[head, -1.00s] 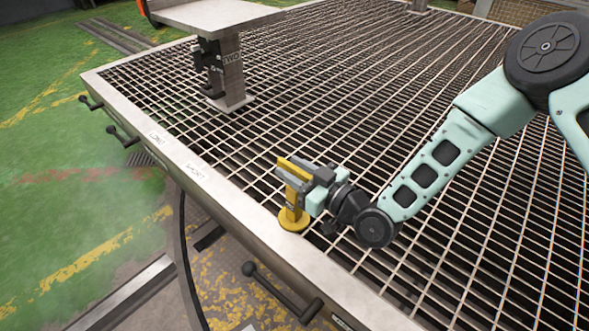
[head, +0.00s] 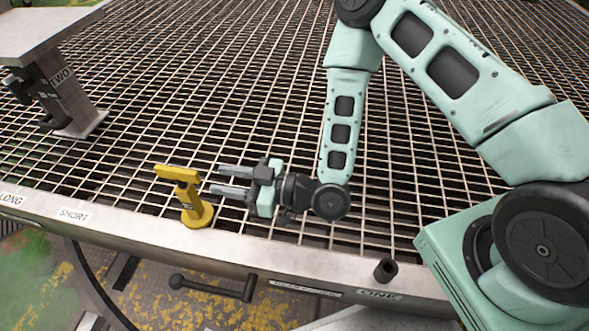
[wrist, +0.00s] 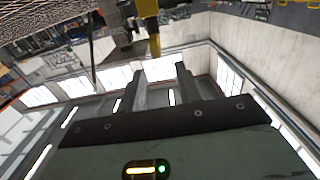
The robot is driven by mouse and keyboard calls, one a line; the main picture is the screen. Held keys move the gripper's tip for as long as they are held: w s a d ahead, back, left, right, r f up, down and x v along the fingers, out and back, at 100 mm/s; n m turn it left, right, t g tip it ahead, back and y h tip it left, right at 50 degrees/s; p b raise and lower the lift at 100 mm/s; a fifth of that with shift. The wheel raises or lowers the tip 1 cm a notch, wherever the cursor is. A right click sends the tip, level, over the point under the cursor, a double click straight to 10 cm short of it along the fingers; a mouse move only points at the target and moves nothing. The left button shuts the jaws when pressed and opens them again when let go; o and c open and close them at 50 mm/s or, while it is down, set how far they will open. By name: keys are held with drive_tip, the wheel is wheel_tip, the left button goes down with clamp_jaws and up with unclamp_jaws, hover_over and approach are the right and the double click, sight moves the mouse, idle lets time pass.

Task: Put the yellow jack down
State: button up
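The yellow jack (head: 189,197) stands upright on the grating table (head: 250,252), close to its front edge, in the head view. Its round base rests at the border of the grating and the metal rim. My gripper (head: 222,181) is just to the right of the jack, pointing left at it. Its two fingers are apart with nothing between them, and a gap shows between the fingertips and the jack. In the wrist view the open fingers (wrist: 158,72) show, with a yellow part of the jack (wrist: 150,25) beyond them.
A metal stand marked TWO (head: 68,95) with a flat top is at the far left. The rim carries labels LONG (head: 10,199) and SHORT (head: 73,215). A black handle (head: 212,288) sticks out below the front edge. The grating behind the jack is clear.

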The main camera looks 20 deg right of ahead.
drive_tip(key=s+d+r+m+g+h, duration=0.4)
drive_tip(key=s+d+r+g+h, duration=0.5)
drive_tip(key=s+d+r+h, duration=0.4)
drive_tip(key=s+r+h, duration=0.2)
drive_tip(key=s, duration=0.2)
drive_tip(key=shift+d+r, duration=0.25)
drive_tip(key=shift+r, duration=0.05)
wheel_tip(320, 180, up, 32)
drive_tip(key=p, duration=3.2)
